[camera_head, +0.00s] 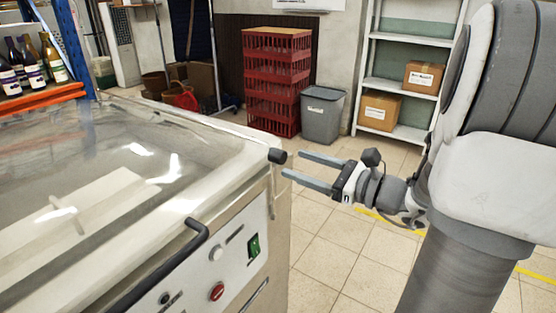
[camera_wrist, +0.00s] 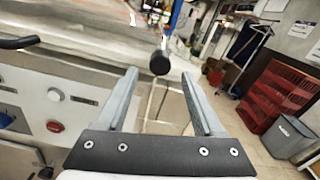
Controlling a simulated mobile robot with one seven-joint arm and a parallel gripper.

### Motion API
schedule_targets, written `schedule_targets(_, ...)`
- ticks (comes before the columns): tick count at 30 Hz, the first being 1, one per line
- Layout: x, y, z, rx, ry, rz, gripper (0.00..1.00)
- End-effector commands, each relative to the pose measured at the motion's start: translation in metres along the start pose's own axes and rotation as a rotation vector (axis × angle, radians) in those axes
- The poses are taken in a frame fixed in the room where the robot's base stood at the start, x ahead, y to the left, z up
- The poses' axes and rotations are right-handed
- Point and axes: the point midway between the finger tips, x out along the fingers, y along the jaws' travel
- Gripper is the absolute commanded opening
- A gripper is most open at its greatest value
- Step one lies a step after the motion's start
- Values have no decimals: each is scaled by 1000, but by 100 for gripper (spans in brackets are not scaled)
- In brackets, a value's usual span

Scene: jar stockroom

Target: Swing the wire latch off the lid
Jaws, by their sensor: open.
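The large clear lid (camera_head: 100,140) lies over a steel machine, with a black bar handle (camera_head: 155,262) along its front edge. At the lid's right corner is the wire latch with a round black knob (camera_head: 277,156); a thin wire runs down the machine's side below it. My gripper (camera_head: 292,164) is open and empty, its two fingers pointing left at the knob with a small gap. In the wrist view, the latch knob (camera_wrist: 160,63) appears between and just beyond the fingertips (camera_wrist: 159,74). Whether the fingers touch it I cannot tell; no contact shows.
The front panel carries a green switch (camera_head: 253,246) and a red button (camera_head: 217,292). Bottles (camera_head: 35,65) stand on a rack at the far left. Red crates (camera_head: 277,80), a grey bin (camera_head: 322,115) and shelving stand behind. Tiled floor right of the machine is clear.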

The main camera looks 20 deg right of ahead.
Motion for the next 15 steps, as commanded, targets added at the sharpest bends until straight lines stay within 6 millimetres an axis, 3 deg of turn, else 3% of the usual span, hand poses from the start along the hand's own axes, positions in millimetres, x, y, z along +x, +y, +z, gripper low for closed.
schedule_targets(6, 41, 1, -1, -1, 0, 3, 69)
schedule_targets(15, 62, 0, 0, 0, 1, -1, 69)
